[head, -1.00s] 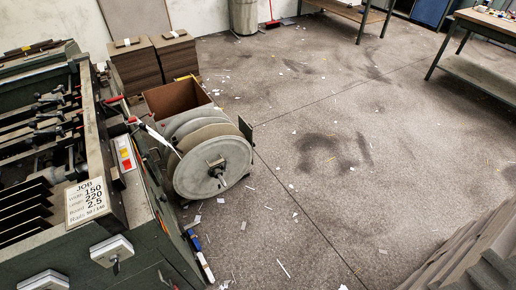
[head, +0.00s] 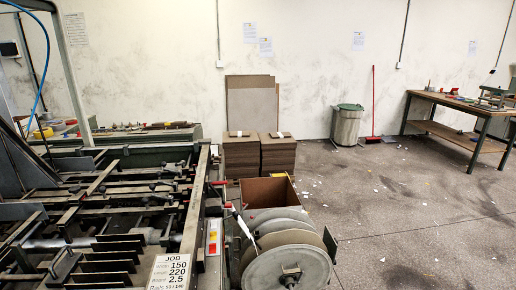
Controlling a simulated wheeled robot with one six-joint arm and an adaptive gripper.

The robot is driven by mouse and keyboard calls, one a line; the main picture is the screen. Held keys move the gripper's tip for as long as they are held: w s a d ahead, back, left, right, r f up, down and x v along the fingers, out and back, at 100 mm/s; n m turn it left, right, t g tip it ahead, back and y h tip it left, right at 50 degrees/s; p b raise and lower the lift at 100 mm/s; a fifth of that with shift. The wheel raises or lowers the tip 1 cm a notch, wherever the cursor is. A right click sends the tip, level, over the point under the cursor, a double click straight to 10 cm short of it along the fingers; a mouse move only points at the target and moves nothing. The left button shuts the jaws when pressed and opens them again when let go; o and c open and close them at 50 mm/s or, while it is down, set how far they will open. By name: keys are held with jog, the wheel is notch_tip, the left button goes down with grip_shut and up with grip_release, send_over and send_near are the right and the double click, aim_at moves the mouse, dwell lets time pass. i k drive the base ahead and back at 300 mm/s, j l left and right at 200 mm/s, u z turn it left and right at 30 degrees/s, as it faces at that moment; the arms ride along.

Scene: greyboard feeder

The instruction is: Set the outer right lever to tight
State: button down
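The greyboard feeder (head: 203,200) fills the lower left of the head view, with dark rails, bars and several clamps. A red-handled lever (head: 219,183) sticks out from its right side rail. A pale-handled, dark-stemmed lever-like part (head: 241,224) stands tilted nearer to me, beside the reel. I cannot tell which of these, if either, is the outer right lever, and no tight marking is readable. A narrow panel with red and yellow patches (head: 213,237) lies on the right rail. My gripper is not in view.
A job card (head: 170,272) sits on the feeder's near corner. Grey reels (head: 287,262) and an open brown box (head: 267,192) stand right of it. Board stacks (head: 242,158), a bin (head: 347,125) and a workbench (head: 455,113) are behind. The right floor is mostly open, with scraps.

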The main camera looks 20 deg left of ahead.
aim_at(182, 163)
jog(key=u, duration=1.2)
jog(key=i+l+z, duration=0.2)
jog(key=k+l, duration=0.1)
jog(key=l, duration=0.05)
